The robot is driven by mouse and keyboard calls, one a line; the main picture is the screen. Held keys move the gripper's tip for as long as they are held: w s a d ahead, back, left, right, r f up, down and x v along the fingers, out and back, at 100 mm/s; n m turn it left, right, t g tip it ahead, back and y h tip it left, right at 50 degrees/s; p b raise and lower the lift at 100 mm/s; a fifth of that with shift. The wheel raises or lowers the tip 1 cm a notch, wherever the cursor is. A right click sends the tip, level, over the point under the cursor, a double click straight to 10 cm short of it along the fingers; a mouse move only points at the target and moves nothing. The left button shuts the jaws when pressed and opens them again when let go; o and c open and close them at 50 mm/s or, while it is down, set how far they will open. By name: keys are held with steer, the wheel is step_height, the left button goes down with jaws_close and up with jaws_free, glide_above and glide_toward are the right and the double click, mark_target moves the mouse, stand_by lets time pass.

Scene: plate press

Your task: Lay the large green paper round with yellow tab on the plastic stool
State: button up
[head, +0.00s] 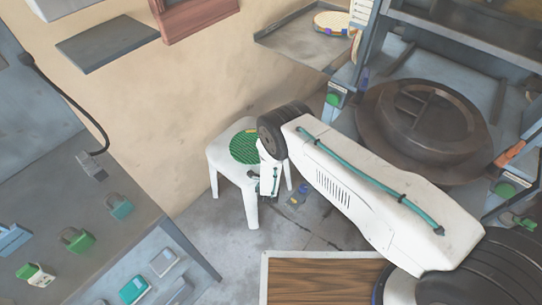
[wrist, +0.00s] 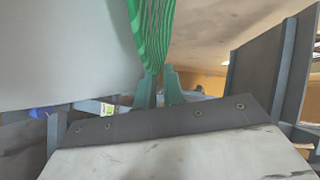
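The white plastic stool (head: 221,160) stands on the floor near the wall. The large green striped paper round (head: 244,147) is over its seat, looking flat there in the head view. My gripper (head: 268,185) hangs at the stool's right front side. In the wrist view the round (wrist: 152,32) comes down to the two teal fingertips of my gripper (wrist: 161,78), which stand close together with a narrow gap. I cannot tell whether they pinch its edge. A pale surface, perhaps the stool seat, fills the wrist view's left.
A round dark press (head: 425,130) on a grey frame stands to the right. A grey bench (head: 70,190) with several padlocks is at the left. A tray (head: 290,45) holding a pale disc is at the back. A wooden board (head: 320,280) lies in front.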

steer(key=shift+r, duration=0.1)
steer(key=s+r, duration=0.2)
steer(key=s, duration=0.9)
steer(key=shift+s+a+r, duration=0.15)
steer(key=shift+s+a, duration=0.2)
steer(key=shift+s+a, duration=0.1)
